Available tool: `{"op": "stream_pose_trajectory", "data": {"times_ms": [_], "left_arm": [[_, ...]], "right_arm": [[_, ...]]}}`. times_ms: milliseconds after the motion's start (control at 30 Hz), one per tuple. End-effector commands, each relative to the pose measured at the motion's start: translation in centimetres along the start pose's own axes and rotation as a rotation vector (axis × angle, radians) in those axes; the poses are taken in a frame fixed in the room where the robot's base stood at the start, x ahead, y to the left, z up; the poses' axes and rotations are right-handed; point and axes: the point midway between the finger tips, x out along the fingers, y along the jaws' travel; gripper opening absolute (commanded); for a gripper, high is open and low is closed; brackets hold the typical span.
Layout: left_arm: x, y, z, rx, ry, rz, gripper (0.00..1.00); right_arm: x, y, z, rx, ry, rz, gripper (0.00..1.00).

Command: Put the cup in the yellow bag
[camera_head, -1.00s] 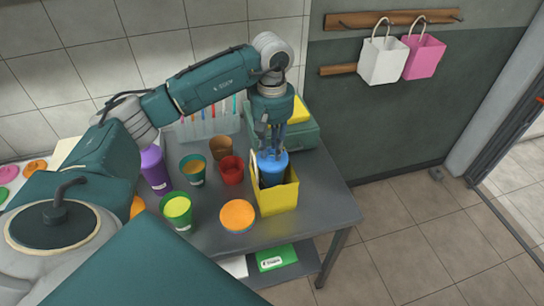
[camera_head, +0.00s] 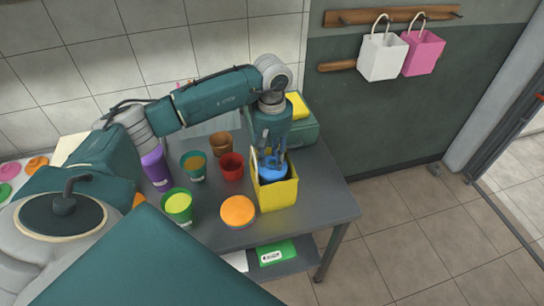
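The yellow bag (camera_head: 279,196) stands upright and open on the grey table. A blue cup (camera_head: 272,172) with a blue top is inside the bag's opening, its lower part hidden by the bag's front wall. My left gripper (camera_head: 270,158) points down from above, with its fingers at the top of the blue cup. Whether the fingers grip the cup is too small to tell. My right gripper is not in view.
A red cup (camera_head: 232,167), a brown cup (camera_head: 221,143), a teal cup (camera_head: 194,167), a green cup (camera_head: 177,206) and an orange-topped cup (camera_head: 238,211) stand left of the bag. White (camera_head: 382,59) and pink bags (camera_head: 423,53) hang on the wall.

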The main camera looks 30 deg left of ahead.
Motion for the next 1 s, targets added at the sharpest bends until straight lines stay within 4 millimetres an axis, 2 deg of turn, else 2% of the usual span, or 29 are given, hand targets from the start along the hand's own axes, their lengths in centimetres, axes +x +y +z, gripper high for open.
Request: {"op": "stream_pose_trajectory", "data": {"times_ms": [200, 267, 367, 700, 833, 1000], "left_arm": [[-0.4, 0.0, 0.0, 0.0, 0.0, -0.001, 0.3], [-0.7, 0.1, -0.1, 0.0, 0.002, 0.002, 0.3], [-2.2, 0.1, -0.1, 0.0, 0.004, 0.003, 0.3], [-9.4, 0.1, -0.1, 0.0, 0.003, 0.004, 0.3], [-11.1, 0.1, -0.1, -0.001, 0.001, 0.002, 0.3], [-12.1, 0.0, 0.0, -0.001, 0.0, 0.0, 0.3]], "right_arm": [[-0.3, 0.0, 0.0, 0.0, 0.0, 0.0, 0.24], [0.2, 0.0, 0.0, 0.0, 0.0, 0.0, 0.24], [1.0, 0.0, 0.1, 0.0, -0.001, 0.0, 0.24], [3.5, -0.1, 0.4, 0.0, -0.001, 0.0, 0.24], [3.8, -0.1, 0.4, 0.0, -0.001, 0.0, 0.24], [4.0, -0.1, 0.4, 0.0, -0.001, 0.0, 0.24]]}}
